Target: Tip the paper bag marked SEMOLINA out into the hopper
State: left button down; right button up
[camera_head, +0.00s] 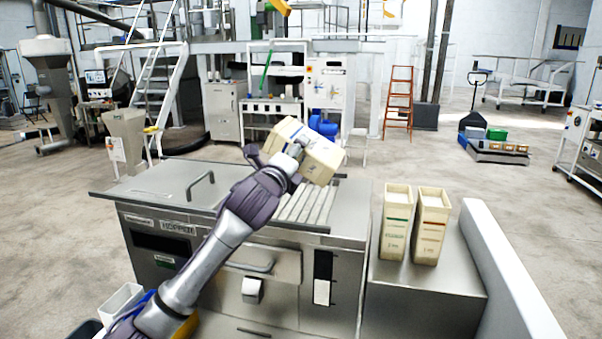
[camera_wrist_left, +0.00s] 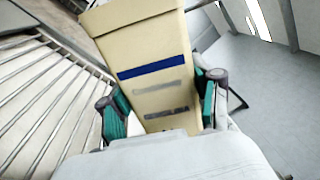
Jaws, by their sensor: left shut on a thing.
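My left gripper (camera_head: 297,153) is shut around the middle of a cream paper bag (camera_head: 322,161). The bag is held tilted well over, almost on its side, above the slatted grate (camera_head: 304,206) of the steel hopper machine (camera_head: 222,240). In the left wrist view the bag (camera_wrist_left: 155,50) has a dark blue stripe and blurred lettering that I cannot read. Green finger pads (camera_wrist_left: 160,112) press on both its sides, and the grate (camera_wrist_left: 45,100) shows at the left. No falling contents show. My right gripper is not in view.
Two upright cream bags, one with a green stripe (camera_head: 396,225) and one with an orange stripe (camera_head: 431,228), stand on a steel stand (camera_head: 420,285) right of the hopper. A closed lid with a handle (camera_head: 200,184) lies left of the grate. A pale rail (camera_head: 508,270) edges the right.

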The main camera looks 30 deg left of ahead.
aim_at(295, 139)
pick_arm(q)
jog(key=shift+s+a+f, duration=0.1)
jog(key=shift+a+f, duration=0.1)
jog(key=shift+a+r+m, duration=0.1)
jog(key=shift+r+m, duration=0.15)
jog(key=shift+m, duration=0.25)
jog(key=r+m+p, duration=0.1)
jog(key=m+p, duration=0.1)
jog(key=m, duration=0.1)
jog(key=r+m+p, duration=0.2)
jog(key=m, duration=0.1)
jog(key=r+m+g+p, duration=0.1)
jog(key=m+p, duration=0.2)
jog(key=shift+d+r+h, duration=0.3)
jog(key=shift+d+r, duration=0.05)
jog(key=m, duration=0.1)
jog(key=m+p, duration=0.1)
jog(key=shift+d+r+m, duration=0.1)
jog(key=shift+r+m, duration=0.1)
jog(key=shift+m, duration=0.2)
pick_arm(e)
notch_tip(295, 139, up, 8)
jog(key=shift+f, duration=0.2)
pick_arm(q)
jog(key=shift+f, duration=0.1)
